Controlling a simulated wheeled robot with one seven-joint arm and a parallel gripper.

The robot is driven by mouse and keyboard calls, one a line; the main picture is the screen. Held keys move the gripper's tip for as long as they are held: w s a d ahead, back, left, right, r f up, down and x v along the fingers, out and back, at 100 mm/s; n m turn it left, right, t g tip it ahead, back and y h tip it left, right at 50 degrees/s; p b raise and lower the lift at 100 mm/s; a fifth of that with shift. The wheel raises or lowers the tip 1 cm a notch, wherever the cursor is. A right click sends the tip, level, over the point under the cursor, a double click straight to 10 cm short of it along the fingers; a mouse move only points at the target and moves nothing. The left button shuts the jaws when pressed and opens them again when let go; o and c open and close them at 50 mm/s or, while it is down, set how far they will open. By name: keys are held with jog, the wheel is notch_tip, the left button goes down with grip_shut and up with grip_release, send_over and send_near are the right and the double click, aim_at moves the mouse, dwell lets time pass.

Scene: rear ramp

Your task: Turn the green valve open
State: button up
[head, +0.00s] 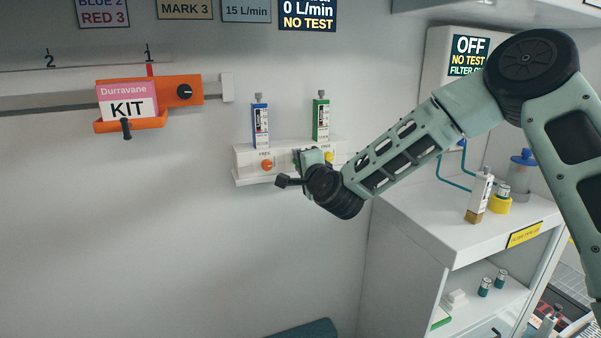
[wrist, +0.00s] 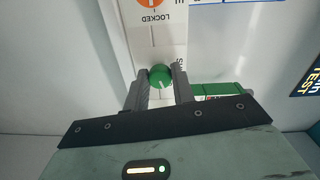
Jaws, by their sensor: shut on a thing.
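The green valve (wrist: 160,76) is a round green knob with a pale mark on a white panel in the wrist view. My gripper (wrist: 159,84) is shut on it, with one finger on each side. In the head view my gripper (head: 305,160) is at the front of the white wall-mounted block (head: 243,160) and largely hides the knob. A green-labelled cartridge (head: 321,118) and a blue-labelled cartridge (head: 260,124) stand upright on this block. In the wrist view the word LOCKED shows beside an orange mark on the panel.
An orange knob (head: 267,165) is left of my gripper and a yellow part (head: 329,156) is close to its right. An orange holder with a KIT box (head: 127,102) hangs on a rail at left. A white cabinet (head: 420,215) with bottles stands at right.

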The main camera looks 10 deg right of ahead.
jog(key=shift+d+f+m+b, duration=0.1)
jog(key=shift+m+b, duration=0.8)
jog(key=shift+m, duration=0.6)
jog(key=o, duration=1)
jog(key=s+d+b, duration=0.1)
jog(key=s+d, duration=0.1)
jog(key=s, duration=1.5)
jog(key=shift+s+d+r, duration=0.15)
jog(key=shift+d+r, duration=0.05)
jog(key=shift+r, duration=0.25)
jog(key=shift+a, duration=0.1)
